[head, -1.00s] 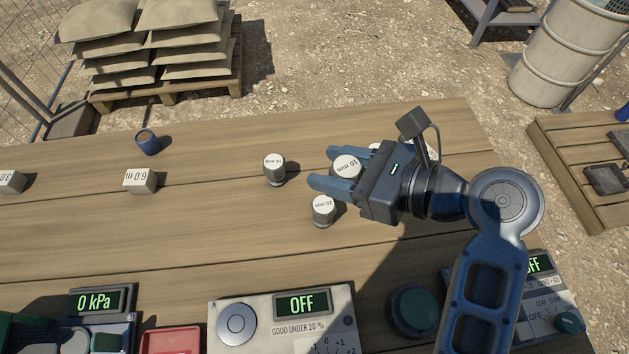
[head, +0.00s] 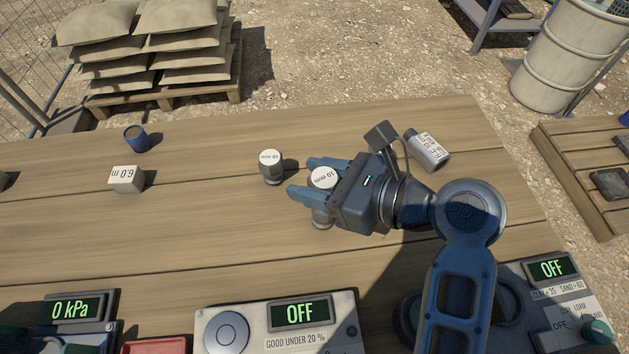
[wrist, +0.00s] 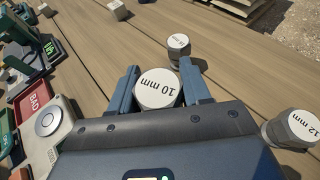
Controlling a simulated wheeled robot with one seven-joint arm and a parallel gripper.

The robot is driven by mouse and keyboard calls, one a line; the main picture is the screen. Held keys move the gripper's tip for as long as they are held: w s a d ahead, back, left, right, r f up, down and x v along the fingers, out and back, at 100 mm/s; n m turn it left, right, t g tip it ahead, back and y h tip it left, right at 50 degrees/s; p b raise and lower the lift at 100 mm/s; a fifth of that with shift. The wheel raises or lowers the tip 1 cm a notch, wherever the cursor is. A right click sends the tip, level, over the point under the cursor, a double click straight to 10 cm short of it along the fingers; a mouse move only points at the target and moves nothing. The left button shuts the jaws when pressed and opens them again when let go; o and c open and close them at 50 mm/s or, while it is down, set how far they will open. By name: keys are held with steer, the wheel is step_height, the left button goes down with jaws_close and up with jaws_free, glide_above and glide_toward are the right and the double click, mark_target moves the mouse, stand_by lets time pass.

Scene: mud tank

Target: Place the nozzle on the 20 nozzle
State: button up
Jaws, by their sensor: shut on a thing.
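In the wrist view the same nozzle (wrist: 157,88) sits upright between the fingers.
A 6.0 m block (head: 126,179) and a blue cup (head: 137,138) stand at the left. Control boxes, one reading OFF (head: 300,314), line the near edge. The middle-left planks are clear.

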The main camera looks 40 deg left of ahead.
mark_target(336, 182)
steer(key=shift+f, duration=0.1)
steer(key=o, duration=1.1)
steer(key=shift+r, duration=0.25)
steer(key=p+v, duration=0.2)
steer(key=v, duration=0.1)
steer(key=p+v, duration=0.3)
steer(key=shift+a+r+p, duration=0.1)
steer(key=shift+r+p, duration=0.15)
steer(key=shift+p, duration=0.05)
steer(key=shift+f+b+v, duration=0.1)
steer(key=shift+b+v, duration=0.05)
steer(key=shift+v, duration=1.35)
steer(key=shift+f+b+v, duration=0.15)
steer(key=shift+v, duration=1.35)
